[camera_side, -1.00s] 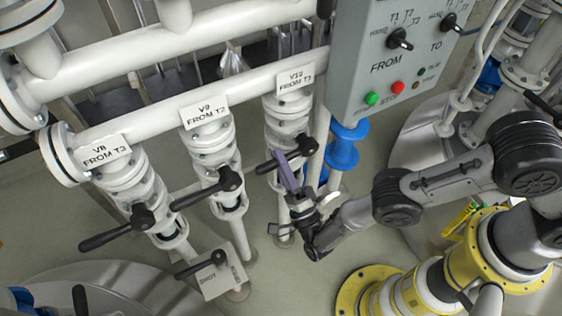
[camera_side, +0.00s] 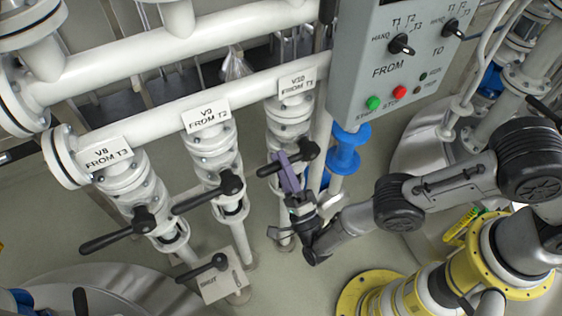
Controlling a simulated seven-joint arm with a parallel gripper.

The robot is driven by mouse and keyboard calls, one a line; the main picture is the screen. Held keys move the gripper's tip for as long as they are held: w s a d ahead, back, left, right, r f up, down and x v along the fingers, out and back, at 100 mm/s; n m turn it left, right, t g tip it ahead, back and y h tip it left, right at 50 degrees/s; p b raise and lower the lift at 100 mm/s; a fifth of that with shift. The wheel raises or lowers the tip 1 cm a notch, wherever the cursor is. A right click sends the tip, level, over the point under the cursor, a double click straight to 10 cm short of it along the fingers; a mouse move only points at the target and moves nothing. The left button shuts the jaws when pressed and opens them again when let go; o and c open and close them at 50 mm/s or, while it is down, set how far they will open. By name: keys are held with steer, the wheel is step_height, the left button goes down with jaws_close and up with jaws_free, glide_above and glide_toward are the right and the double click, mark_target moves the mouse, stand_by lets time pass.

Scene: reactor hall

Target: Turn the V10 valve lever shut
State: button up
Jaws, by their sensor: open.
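The V10 valve lever (camera_side: 270,170) is a black handle on the white pipe under the label V10 FROM T1 (camera_side: 297,82). It runs from a round black hub (camera_side: 308,149) at upper right down to the left, across the pipe. My gripper (camera_side: 283,162) comes from below, with its purple-grey fingers at the lever's middle. The fingers hide part of the lever. I cannot tell whether they touch it.
The V9 lever (camera_side: 200,196) and the V8 lever (camera_side: 112,235) stand to the left on parallel pipes. A grey control box (camera_side: 375,75) hangs at the upper right, close to V10. A blue flanged pipe (camera_side: 345,150) stands just right of my gripper.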

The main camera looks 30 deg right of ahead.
steer(key=v, duration=0.7)
steer(key=shift+s, duration=0.2)
steer(key=shift+f, duration=0.15)
